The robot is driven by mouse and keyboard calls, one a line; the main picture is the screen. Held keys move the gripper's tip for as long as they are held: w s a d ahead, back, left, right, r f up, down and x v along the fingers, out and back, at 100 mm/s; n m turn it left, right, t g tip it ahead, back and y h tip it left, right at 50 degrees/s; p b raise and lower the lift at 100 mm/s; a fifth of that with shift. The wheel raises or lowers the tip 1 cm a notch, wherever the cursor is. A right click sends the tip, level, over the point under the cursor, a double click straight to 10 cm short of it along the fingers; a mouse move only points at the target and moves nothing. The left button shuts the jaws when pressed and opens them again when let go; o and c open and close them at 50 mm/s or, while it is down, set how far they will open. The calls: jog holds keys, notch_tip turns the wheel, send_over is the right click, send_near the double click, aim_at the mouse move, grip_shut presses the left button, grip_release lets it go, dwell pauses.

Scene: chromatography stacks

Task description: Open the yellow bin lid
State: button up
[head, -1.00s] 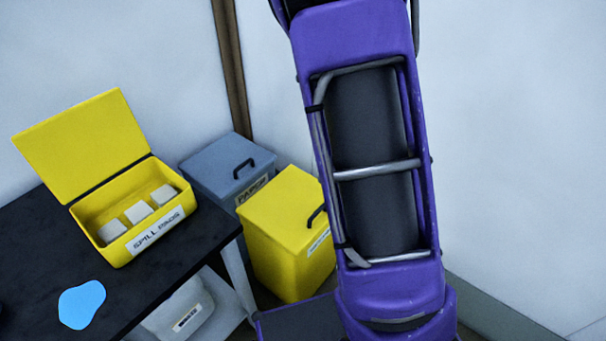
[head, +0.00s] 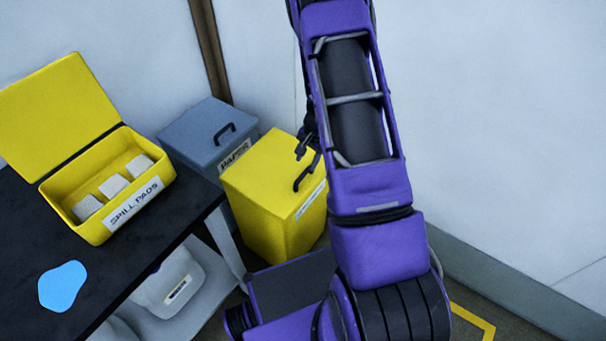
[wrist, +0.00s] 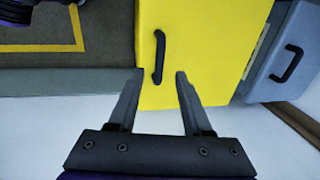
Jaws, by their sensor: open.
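The yellow bin (head: 268,205) stands on the floor right of the black table, with its flat lid (head: 270,165) shut. A black handle (head: 307,172) sits on the lid near its right edge. In the wrist view the lid (wrist: 200,40) faces the camera, and the handle (wrist: 159,57) lies beyond the fingertips, between their lines. My gripper (wrist: 155,75) is open and empty. In the head view my gripper (head: 306,146) is partly hidden by my arm and appears close above the handle. I cannot tell whether it touches.
A grey-blue bin (head: 208,135) with a black handle stands behind the yellow bin. An open yellow spill pads box (head: 137,205) and a blue patch (head: 62,287) are on the black table (head: 25,225). A white wall stands close behind.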

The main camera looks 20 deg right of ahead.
aim_at(302, 175)
jog(key=f, duration=0.2)
jog(key=w+f, duration=0.1)
jog(key=f, duration=0.2)
jog(key=f+b, duration=0.1)
jog(key=f, duration=0.1)
jog(key=shift+w+a+f, duration=0.15)
jog(key=shift+a+f, duration=0.05)
jog(key=shift+a, duration=0.2)
grip_shut()
dwell(0.9)
